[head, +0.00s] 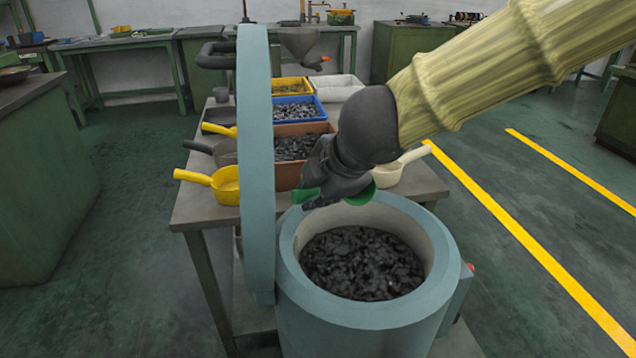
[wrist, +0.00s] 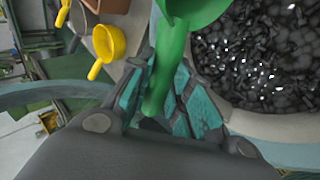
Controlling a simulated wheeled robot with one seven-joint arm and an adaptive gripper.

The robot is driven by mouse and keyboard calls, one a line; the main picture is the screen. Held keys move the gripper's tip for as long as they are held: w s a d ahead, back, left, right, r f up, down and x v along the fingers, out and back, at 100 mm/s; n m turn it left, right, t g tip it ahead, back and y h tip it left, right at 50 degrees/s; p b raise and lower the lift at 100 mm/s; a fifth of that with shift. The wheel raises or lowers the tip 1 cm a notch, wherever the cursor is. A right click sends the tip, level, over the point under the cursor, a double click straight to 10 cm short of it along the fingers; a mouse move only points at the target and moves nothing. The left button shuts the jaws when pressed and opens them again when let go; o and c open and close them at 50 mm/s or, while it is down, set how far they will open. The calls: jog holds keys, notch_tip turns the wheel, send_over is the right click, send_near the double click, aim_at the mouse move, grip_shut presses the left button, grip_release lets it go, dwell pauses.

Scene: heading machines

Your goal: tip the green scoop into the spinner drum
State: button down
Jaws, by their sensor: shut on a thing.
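The green scoop is held at its handle by my gripper (head: 326,190). In the wrist view the green handle (wrist: 167,75) runs between the teal finger pads, and part of the scoop's bowl (wrist: 195,8) shows at the top edge. In the head view a green bit of the scoop (head: 361,195) shows beside the gripper, above the far inner rim of the spinner drum. The spinner drum (head: 300,289) is a pale blue, open-topped tub with many dark pieces inside. My gripper hides most of the scoop, and I cannot tell what its bowl holds.
The drum's round blue lid (head: 257,160) stands upright at its left. Behind is a table (head: 190,214) with a yellow scoop (head: 226,185), a white scoop (head: 388,173), a brown bin (head: 284,178), a blue bin (head: 318,107) and a yellow bin (head: 291,81). Open floor lies right.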

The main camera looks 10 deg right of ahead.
jog(key=p, duration=0.1)
jog(key=r+p, duration=0.1)
jog(key=shift+w+g+p, duration=0.2)
jog(key=shift+g+p, duration=0.1)
jog(key=shift+p, duration=0.1)
jog(key=p, duration=0.2)
jog(key=shift+w+r+g+p, duration=0.1)
jog(key=shift+r+g+p, duration=0.05)
jog(key=shift+g+p, duration=0.2)
jog(key=g+p, duration=0.1)
jog(key=p, duration=0.7)
jog(key=w+r+g+p, duration=0.1)
jog(key=g+p, duration=0.1)
jog(key=p, duration=0.6)
jog(key=shift+w+d+m, duration=0.1)
jog(key=shift+w+m, duration=0.05)
jog(key=shift+m, duration=0.15)
jog(key=g+p, duration=0.1)
jog(key=p, duration=0.7)
jog(key=w+g+p, duration=0.1)
jog(key=g+p, duration=0.1)
jog(key=p, duration=0.7)
jog(key=shift+r, duration=0.15)
jog(key=g+p, duration=0.1)
jog(key=p, duration=0.4)
jog(key=shift+w+m+g, duration=0.25)
jog(key=shift+w+m, duration=0.05)
